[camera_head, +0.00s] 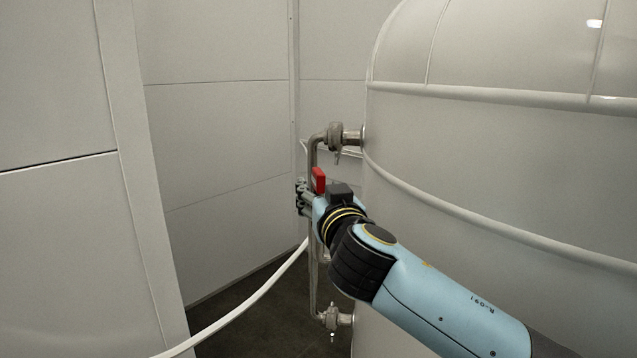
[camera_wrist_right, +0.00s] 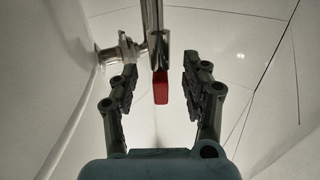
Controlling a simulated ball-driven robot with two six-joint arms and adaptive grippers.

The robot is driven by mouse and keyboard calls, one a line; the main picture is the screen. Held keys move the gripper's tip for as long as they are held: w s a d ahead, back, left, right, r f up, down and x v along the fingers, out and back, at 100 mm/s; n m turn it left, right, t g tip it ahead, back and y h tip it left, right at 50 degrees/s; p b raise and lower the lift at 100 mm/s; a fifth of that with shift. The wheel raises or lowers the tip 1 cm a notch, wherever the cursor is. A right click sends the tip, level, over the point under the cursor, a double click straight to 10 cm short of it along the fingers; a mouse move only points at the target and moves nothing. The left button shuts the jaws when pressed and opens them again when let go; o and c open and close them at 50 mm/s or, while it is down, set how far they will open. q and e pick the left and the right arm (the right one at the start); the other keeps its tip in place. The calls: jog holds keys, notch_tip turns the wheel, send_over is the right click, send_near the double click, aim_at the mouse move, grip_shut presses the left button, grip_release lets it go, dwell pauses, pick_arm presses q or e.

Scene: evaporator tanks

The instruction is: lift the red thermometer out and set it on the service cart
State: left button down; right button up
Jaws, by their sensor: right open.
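The red thermometer (camera_head: 319,180) shows in the head view just above my right gripper, next to the vertical metal pipe beside the large tank. In the right wrist view the red thermometer (camera_wrist_right: 160,87) hangs below a metal fitting, between the two fingers. My right gripper (camera_head: 301,196) is at the pipe, partly hidden by its own wrist. In the wrist view its fingers (camera_wrist_right: 160,85) are spread apart, with gaps on both sides of the red part. I cannot tell how deep the red part lies between them. The service cart and my left gripper are not in view.
The large pale tank (camera_head: 500,150) fills the right side. The metal pipe (camera_head: 313,280) runs between an upper valve (camera_head: 336,136) and a lower valve (camera_head: 332,318). A white hose (camera_head: 250,300) crosses the lower middle. Pale wall panels (camera_head: 215,130) stand at left and behind.

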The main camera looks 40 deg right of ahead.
jog(key=x, duration=0.2)
jog(key=shift+w+d, duration=0.15)
jog(key=shift+w, duration=0.15)
jog(key=shift+s, duration=0.1)
jog(key=shift+c, duration=1.3)
grip_shut()
